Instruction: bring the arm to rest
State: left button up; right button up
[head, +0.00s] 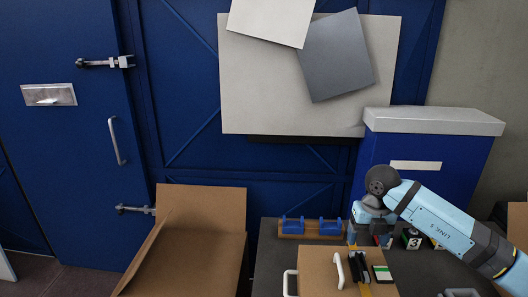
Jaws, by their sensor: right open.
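My right arm (430,218) comes in from the right, light blue with dark joints. The gripper is open. It is small in the view, and I see nothing clearly held between its fingers. My left arm and gripper are not in view.
The brown box has white handles (340,270) and dark and yellow items (360,272) on it. A wooden rack with blue holders (311,228) stands left of the gripper. Small dark blocks (411,238) lie right.

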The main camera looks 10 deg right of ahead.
jog(key=a+f+y, duration=0.1)
jog(key=a, duration=0.1)
jog(key=s+a+f+n+y, duration=0.1)
jog(key=a, duration=0.1)
jog(key=s+a+f+y, duration=0.1)
jog(key=a, duration=0.1)
jog(key=shift+s+a+g+p, duration=0.15)
jog(key=shift+a+g+p, duration=0.15)
jog(key=shift+p, duration=0.1)
jog(key=s+a+r+m+t+y+p, duration=0.1)
jog(key=s+a+m+t+y+p, duration=0.2)
jog(key=a+y, duration=0.55)
jog(key=s+a+r+m+t+y, duration=0.2)
jog(key=s+a+m+t+y, duration=0.1)
jog(key=s+a+y, duration=0.5)
jog(key=s+d+f+m+t+h+p, duration=0.1)
jog(key=s+f+m+h, duration=0.3)
jog(key=m, duration=0.4)
jog(key=s+d+f+m+t+h+p, duration=0.1)
jog(key=s+d+f+m+t+h, duration=0.1)
jog(key=s+d+f+m+h, duration=0.2)
jog(key=s+d+f+m+t+h+p, duration=0.1)
jog(key=s+f+m+h, duration=0.4)
jog(key=m, duration=0.8)
notch_tip(320, 180, down, 6)
jog(key=d+t+h, duration=0.1)
jog(key=h, duration=0.2)
jog(key=shift+d+r+h+p, duration=0.2)
jog(key=shift+d+h+p, duration=0.15)
jog(key=shift+d+p, duration=0.05)
